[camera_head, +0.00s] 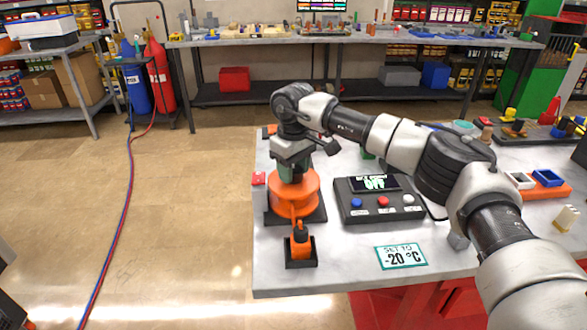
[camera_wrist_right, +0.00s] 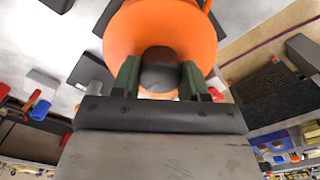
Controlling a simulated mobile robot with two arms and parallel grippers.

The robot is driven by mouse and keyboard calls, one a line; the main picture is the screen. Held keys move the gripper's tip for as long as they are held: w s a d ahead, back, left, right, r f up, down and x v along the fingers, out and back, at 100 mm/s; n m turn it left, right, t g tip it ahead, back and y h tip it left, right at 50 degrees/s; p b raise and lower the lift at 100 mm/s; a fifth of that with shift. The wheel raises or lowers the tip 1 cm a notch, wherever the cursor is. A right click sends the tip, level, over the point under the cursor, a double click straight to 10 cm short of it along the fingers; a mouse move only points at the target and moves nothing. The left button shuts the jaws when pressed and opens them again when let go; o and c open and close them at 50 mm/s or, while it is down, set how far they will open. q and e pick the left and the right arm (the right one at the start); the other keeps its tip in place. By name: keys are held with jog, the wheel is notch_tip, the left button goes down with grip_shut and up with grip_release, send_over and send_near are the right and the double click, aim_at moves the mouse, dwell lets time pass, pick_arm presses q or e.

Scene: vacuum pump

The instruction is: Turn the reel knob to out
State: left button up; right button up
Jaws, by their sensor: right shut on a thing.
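The reel is an orange drum (camera_head: 307,203) on a dark square base (camera_head: 284,216) near the left edge of the white table. Its dark knob (camera_wrist_right: 160,66) stands at the middle of the orange disc in the right wrist view. My right gripper (camera_head: 293,172) points down over the reel from above. Its green fingers lie on both sides of the knob and are shut on it. The gripper hides the knob in the head view, and I see no out marking. My left gripper is not in view.
An orange piece on a small black stand (camera_head: 300,246) sits in front of the reel. A dark control box (camera_head: 365,212) with coloured buttons and a display stands to its right.

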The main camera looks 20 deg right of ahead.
aim_at(294, 169)
jog(key=shift+r, duration=0.15)
jog(key=o, duration=0.9)
notch_tip(294, 169, up, 11)
jog(key=shift+f+b, duration=0.2)
jog(key=shift+b, duration=0.25)
